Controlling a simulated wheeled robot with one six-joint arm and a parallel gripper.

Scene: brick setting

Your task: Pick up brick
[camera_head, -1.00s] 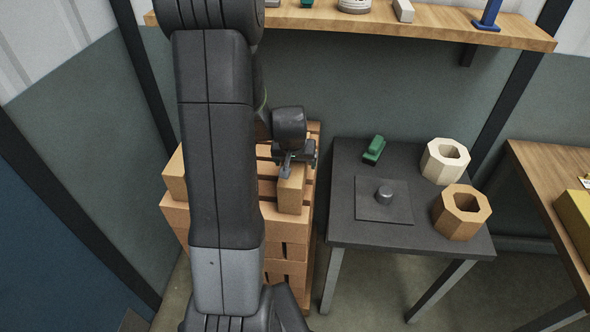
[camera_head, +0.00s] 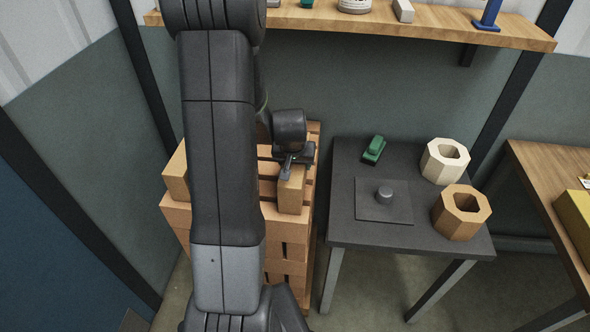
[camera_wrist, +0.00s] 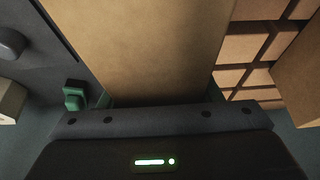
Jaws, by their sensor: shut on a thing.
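A tan brick (camera_head: 291,194) sits at the right side of the top of a brick stack, in the head view. My gripper (camera_head: 287,174) is over its far end and shut on it. In the wrist view the brick (camera_wrist: 140,45) fills the middle of the picture, close to the gripper body. The green finger pads (camera_wrist: 104,101) show at its sides, and the fingertips are hidden. I cannot tell whether the brick is touching the stack below.
The stack (camera_head: 287,232) holds several bricks, with another brick (camera_head: 176,176) at its left. A dark table (camera_head: 345,225) to the right bears a plate with a peg (camera_head: 384,208), a green object (camera_head: 374,149) and two octagonal rings (camera_head: 461,212). A shelf (camera_head: 440,25) runs above.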

